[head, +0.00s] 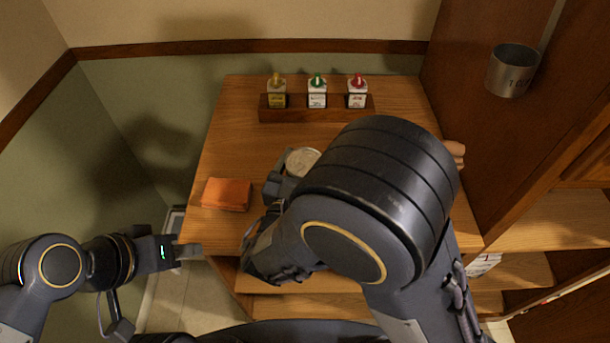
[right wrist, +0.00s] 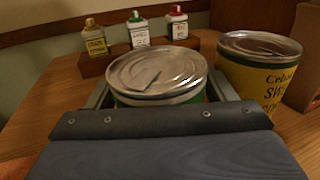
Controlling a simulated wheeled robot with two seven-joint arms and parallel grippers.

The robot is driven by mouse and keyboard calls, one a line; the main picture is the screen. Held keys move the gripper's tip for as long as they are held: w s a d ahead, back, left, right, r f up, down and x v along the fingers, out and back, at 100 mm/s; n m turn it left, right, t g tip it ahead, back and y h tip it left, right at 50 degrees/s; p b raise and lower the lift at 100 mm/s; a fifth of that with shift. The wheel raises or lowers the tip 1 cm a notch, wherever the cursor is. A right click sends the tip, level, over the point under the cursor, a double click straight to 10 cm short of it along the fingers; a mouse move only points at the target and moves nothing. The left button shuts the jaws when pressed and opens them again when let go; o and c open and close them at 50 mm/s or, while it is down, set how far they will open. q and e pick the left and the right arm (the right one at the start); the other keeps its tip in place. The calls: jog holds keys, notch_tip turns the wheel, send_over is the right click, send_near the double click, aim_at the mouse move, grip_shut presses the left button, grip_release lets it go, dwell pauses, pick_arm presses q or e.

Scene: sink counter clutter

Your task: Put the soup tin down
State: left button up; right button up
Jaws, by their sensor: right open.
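A tin with a silver lid (right wrist: 157,72) and a thin strip of green and yellow label stands between the open jaws of my right gripper (right wrist: 160,95). Its lid also shows in the head view (head: 302,161), upright on the wooden counter, beside my right gripper (head: 274,190). My right arm hides much of the area around it. A second tin with a yellow label (right wrist: 258,85) stands just to the right in the right wrist view; my arm hides it in the head view. My left gripper (head: 188,252) is empty at the counter's front left; its jaw gap is unclear.
A wooden rack (head: 316,111) with three small bottles, yellow, green and red-topped, stands at the back of the counter (head: 235,130). A folded orange cloth (head: 227,194) lies at the left. A metal cup (head: 513,70) is at the right wall. The counter's back left is clear.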

jog(key=c, duration=1.2)
jog(key=shift+r, duration=0.15)
